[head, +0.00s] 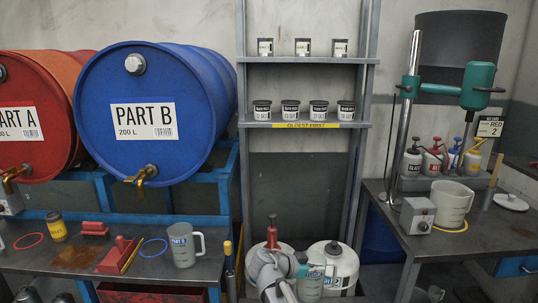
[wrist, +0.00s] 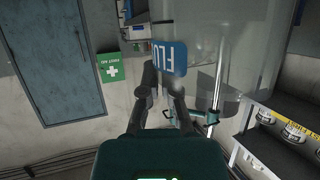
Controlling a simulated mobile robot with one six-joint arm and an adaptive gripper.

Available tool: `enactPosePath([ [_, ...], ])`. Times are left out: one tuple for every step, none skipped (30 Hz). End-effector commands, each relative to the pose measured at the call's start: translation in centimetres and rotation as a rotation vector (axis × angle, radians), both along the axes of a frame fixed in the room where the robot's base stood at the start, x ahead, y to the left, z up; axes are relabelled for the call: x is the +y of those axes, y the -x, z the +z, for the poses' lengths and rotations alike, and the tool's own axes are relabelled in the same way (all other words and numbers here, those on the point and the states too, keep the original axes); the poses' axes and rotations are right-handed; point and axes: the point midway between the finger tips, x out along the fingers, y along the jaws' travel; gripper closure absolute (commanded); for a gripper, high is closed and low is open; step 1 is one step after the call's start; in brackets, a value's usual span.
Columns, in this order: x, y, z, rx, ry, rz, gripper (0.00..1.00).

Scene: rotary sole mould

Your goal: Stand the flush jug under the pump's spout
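The flush jug (head: 311,286) is a translucent grey measuring jug, low in the middle of the head view. In the wrist view its blue label (wrist: 172,57) appears upside down, with the clear wall spreading right. My gripper (head: 298,264) is at the jug's upper left side; in the wrist view its dark fingers (wrist: 160,82) close in at the jug wall beside the label. It appears shut on the jug, though the exact contact is hard to see. A red pump (head: 272,236) stands on a white container behind my arm; its spout is not clear.
A second white container (head: 338,262) stands close behind the jug, under the shelf rack (head: 306,123). The left bench holds a PART B jug (head: 184,246) and red tools. The right bench has a pail (head: 452,203), a grey box (head: 417,215) and several pump bottles (head: 412,160).

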Motion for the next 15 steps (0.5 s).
enactPosePath([
  [0.0, 0.0, 1.5, 0.000, 0.000, 0.000, 1.00],
  [0.0, 0.0, 1.9, 0.000, 0.000, 0.000, 1.00],
  [0.0, 0.0, 2.5, 0.000, 0.000, 0.000, 1.00],
  [0.0, 0.0, 2.9, 0.000, 0.000, 0.000, 1.00],
  [0.0, 0.0, 3.3, 0.000, 0.000, 0.000, 1.00],
  [0.0, 0.0, 3.9, 0.000, 0.000, 0.000, 1.00],
  [0.0, 0.0, 4.3, 0.000, 0.000, 0.000, 1.00],
  [0.0, 0.0, 4.8, 0.000, 0.000, 0.000, 1.00],
  [0.0, 0.0, 5.3, 0.000, 0.000, 0.000, 1.00],
  [0.0, 0.0, 5.7, 0.000, 0.000, 0.000, 1.00],
  [0.0, 0.0, 6.2, 0.000, 0.000, 0.000, 1.00],
  [0.0, 0.0, 6.7, 0.000, 0.000, 0.000, 1.00],
  [0.0, 0.0, 7.1, 0.000, 0.000, 0.000, 1.00],
  [0.0, 0.0, 7.6, 0.000, 0.000, 0.000, 1.00],
  [0.0, 0.0, 8.1, 0.000, 0.000, 0.000, 1.00],
])
